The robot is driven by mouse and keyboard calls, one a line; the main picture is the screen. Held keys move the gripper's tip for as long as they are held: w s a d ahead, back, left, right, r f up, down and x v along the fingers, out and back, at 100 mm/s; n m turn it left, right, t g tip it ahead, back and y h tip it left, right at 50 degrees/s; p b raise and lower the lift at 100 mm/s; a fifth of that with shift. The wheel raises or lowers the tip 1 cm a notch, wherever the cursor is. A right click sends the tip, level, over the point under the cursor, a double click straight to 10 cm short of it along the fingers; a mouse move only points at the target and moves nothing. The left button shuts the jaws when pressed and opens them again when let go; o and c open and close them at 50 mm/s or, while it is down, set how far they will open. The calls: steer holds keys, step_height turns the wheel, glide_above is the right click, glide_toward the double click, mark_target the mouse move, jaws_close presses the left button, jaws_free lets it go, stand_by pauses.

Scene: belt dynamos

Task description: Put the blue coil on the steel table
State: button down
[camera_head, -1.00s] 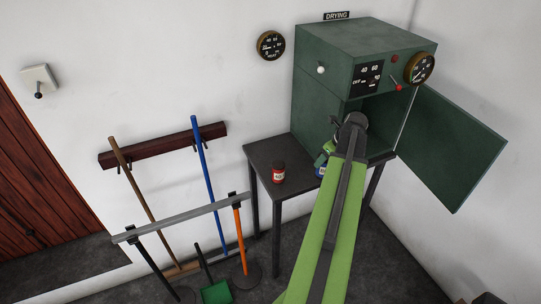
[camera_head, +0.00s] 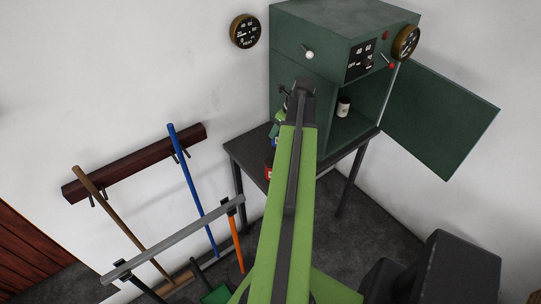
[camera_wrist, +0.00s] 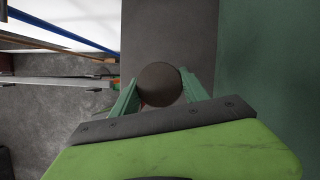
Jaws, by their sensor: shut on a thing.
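My gripper (camera_head: 278,122) is shut on the blue coil (camera_head: 274,138), whose blue side shows below the fingers in the head view. In the wrist view, the coil's dark round top (camera_wrist: 160,84) sits between my two green fingers. The dark grey table (camera_head: 247,152) is under it and also shows in the wrist view (camera_wrist: 168,30). I cannot tell whether the coil touches the tabletop. A red-labelled jar-like thing (camera_head: 268,172) stands on the table near the front, partly hidden by my arm.
A green drying cabinet (camera_head: 320,40) stands over the table, its door (camera_head: 440,120) open to the right. A dark item with a white label (camera_head: 343,107) stands inside. A rack (camera_head: 135,165) with long-handled tools is at the left. A dark blocky object (camera_head: 460,270) is at the lower right.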

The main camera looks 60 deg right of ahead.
steer(key=f+b, duration=0.6)
steer(key=shift+w+a+f+b, duration=0.2)
steer(key=shift+w+f+b, duration=0.05)
steer(key=shift+f+b, duration=0.15)
steer(key=shift+r, duration=0.15)
step_height(320, 180, down, 4)
steer(key=b, duration=0.3)
steer(key=shift+b, duration=0.35)
steer(key=shift+r, duration=0.25)
steer(key=shift+f, duration=0.2)
steer(key=c, duration=0.6)
jaws_free()
steer(key=shift+r, duration=0.1)
